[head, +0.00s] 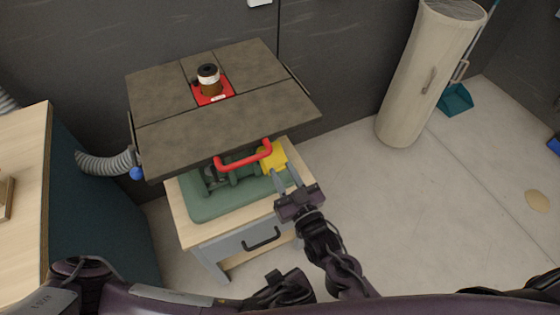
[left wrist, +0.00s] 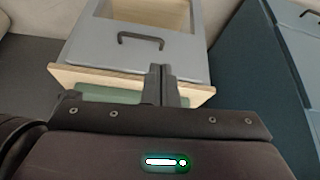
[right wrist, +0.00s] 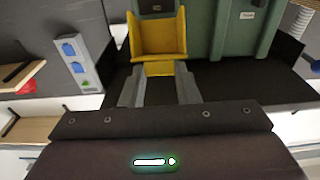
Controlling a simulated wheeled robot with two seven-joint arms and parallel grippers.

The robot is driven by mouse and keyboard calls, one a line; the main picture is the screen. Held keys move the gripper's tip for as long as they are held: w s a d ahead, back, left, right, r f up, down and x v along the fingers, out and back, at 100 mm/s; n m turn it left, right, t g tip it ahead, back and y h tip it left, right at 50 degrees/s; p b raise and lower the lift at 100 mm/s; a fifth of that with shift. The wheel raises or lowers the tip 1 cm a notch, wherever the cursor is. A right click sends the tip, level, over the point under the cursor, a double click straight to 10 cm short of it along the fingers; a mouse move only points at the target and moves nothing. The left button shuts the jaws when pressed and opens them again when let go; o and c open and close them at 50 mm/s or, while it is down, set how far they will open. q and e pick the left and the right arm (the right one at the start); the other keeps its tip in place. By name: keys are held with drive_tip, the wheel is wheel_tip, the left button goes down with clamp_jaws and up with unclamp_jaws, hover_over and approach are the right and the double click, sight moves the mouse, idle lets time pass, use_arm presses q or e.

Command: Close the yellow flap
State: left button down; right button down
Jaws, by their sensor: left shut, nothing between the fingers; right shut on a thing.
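The yellow flap (head: 274,158) is on the right end of the green machine (head: 215,200) under the dark tabletop. My right gripper (head: 287,179) reaches the flap from the front right. In the right wrist view its fingers (right wrist: 159,88) stand apart on either side of the flap's lower yellow edge and are shut on it. My left gripper (left wrist: 162,72) is shut and empty, in front of the grey drawer front (left wrist: 135,45). How far the flap is tilted is hard to tell.
The dark tabletop (head: 215,125) overhangs the machine, with a red bar handle (head: 243,157) at its front edge. A black-handled grey drawer (head: 250,240) is below. A wooden bench (head: 22,190) stands left, with a grey hose (head: 105,162).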

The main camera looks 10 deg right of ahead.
use_arm(q)
drive_tip(key=w+r+n+g+h, duration=0.2)
drive_tip(key=w+r+n, duration=0.55)
drive_tip(key=r, duration=0.45)
drive_tip(key=m+t+y, duration=0.3)
drive_tip(key=m+t, duration=0.2)
drive_tip(key=m, duration=0.4)
approach(280, 168)
drive_tip(key=x, duration=0.5)
drive_tip(key=w+r+x, duration=0.1)
drive_tip(key=x, duration=0.2)
drive_tip(key=shift+w+a+f, duration=0.15)
drive_tip(key=shift+a+f, duration=0.05)
drive_tip(key=shift+a, duration=0.05)
use_arm(e)
drive_tip(key=shift+f, duration=0.15)
use_arm(q)
drive_tip(key=shift+s+d+f, duration=0.2)
drive_tip(key=shift+s+f, duration=0.35)
drive_tip(key=shift+f, duration=0.05)
use_arm(e)
drive_tip(key=shift+w, duration=0.1)
drive_tip(key=c, duration=1.4)
unclamp_jaws()
drive_tip(key=shift+c, duration=0.2)
drive_tip(key=o, duration=0.4)
drive_tip(key=shift+c, duration=0.2)
use_arm(q)
drive_tip(key=shift+r, duration=0.1)
